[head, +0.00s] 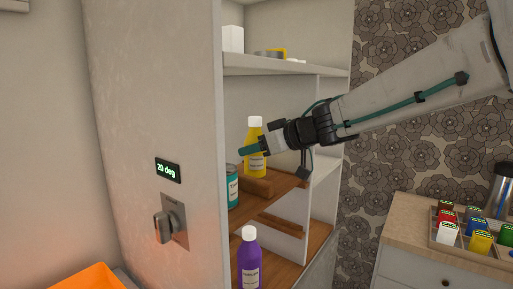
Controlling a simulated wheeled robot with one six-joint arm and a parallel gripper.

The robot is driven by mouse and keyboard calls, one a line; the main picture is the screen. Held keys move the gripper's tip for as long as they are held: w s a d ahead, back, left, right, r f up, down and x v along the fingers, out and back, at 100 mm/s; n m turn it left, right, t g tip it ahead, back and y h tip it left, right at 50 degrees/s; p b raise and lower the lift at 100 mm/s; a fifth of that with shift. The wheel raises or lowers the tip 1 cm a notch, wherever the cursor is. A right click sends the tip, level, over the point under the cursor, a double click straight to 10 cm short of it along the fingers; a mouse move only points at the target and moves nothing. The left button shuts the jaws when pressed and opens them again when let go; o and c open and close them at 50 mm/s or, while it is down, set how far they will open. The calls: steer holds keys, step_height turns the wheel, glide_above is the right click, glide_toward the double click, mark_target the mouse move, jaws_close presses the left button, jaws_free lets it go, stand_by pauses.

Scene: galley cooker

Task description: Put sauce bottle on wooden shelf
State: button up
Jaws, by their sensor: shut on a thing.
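A yellow sauce bottle (256,166) with a white cap stands upright in the open cabinet, over a raised wooden step (262,187) on the upper wooden shelf (285,180). I cannot tell whether its base touches the step. My gripper (250,150) reaches in from the right and is shut on the bottle at its middle, with a teal finger across its front. A teal can (232,188) stands on the same shelf to the left, partly hidden by the cabinet's side wall. A purple bottle (249,262) with a white cap stands on the lower wooden shelf (290,243).
A white shelf (300,69) above holds a white box (233,39) and small items. The cabinet's side wall (165,100) carries a "20 deg" display (168,170) and a knob (163,226). An orange bin (90,280) is lower left; a counter (408,215) with a sectioned tray is right.

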steer(key=shift+f, duration=0.15)
steer(key=o, duration=1.1)
steer(key=shift+s+d+r, duration=0.1)
steer(key=shift+r, duration=0.2)
steer(key=v, duration=1.1)
steer(key=shift+s+d, duration=0.2)
steer(key=shift+d, duration=0.05)
steer(key=shift+r, duration=0.15)
